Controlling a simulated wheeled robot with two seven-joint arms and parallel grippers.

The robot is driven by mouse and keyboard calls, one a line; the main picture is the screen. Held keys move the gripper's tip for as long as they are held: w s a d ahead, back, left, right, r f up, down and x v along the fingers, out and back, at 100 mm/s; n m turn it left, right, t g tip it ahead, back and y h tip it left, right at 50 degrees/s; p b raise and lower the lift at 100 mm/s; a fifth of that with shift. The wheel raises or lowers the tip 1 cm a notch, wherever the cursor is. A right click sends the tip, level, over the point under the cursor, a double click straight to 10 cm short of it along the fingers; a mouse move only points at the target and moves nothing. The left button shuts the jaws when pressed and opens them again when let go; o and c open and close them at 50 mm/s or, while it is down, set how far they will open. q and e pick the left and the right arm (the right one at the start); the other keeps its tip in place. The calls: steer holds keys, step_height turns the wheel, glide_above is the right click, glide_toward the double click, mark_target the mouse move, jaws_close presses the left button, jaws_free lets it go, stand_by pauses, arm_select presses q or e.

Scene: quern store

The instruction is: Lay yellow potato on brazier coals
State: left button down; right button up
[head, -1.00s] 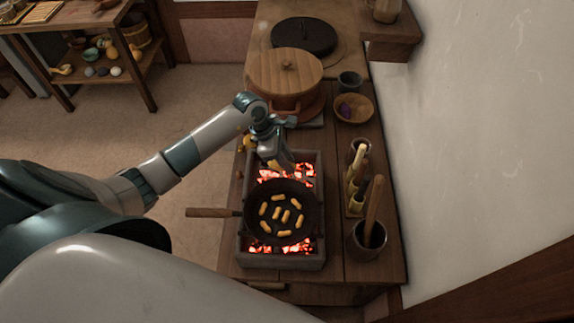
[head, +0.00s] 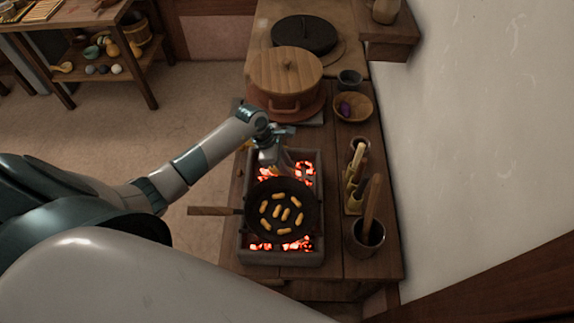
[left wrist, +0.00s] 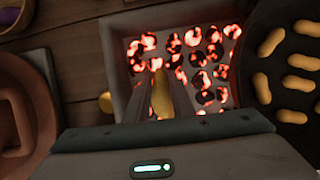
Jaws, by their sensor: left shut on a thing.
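My left gripper (head: 272,166) is over the far part of the brazier (head: 241,252), just behind the pan. In the left wrist view its two fingers (left wrist: 161,98) are shut on the yellow potato (left wrist: 163,94), long and upright in the picture. Glowing red and black coals (left wrist: 205,60) lie below and around it; they also show in the head view (head: 305,170). I cannot tell whether the potato touches the coals. In the head view the gripper mostly hides it. My right gripper is not in view.
A black pan (head: 266,232) with several yellow pieces sits over the brazier's middle, its wooden handle (head: 208,211) pointing left. A lidded pot (head: 286,97) stands behind. Utensil holders (head: 366,240) and a bowl (head: 366,113) stand at right. A small yellowish thing (left wrist: 106,102) lies beside the brazier.

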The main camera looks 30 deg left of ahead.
arm_select(q)
steer(key=shift+f, duration=0.1)
steer(key=shift+f+b, duration=0.1)
steer(key=shift+b, duration=0.2)
steer(key=c, duration=1.5)
jaws_free()
steer(key=shift+r+p, duration=0.25)
steer(key=shift+p, duration=0.05)
steer(key=b+v, duration=0.2)
steer(key=v, duration=0.8)
steer(key=shift+a+r+b, duration=0.2)
steer(key=shift+r+b, duration=0.05)
steer(key=shift+b, duration=0.15)
steer(key=shift+s+a+r, duration=0.2)
steer(key=shift+r, duration=0.45)
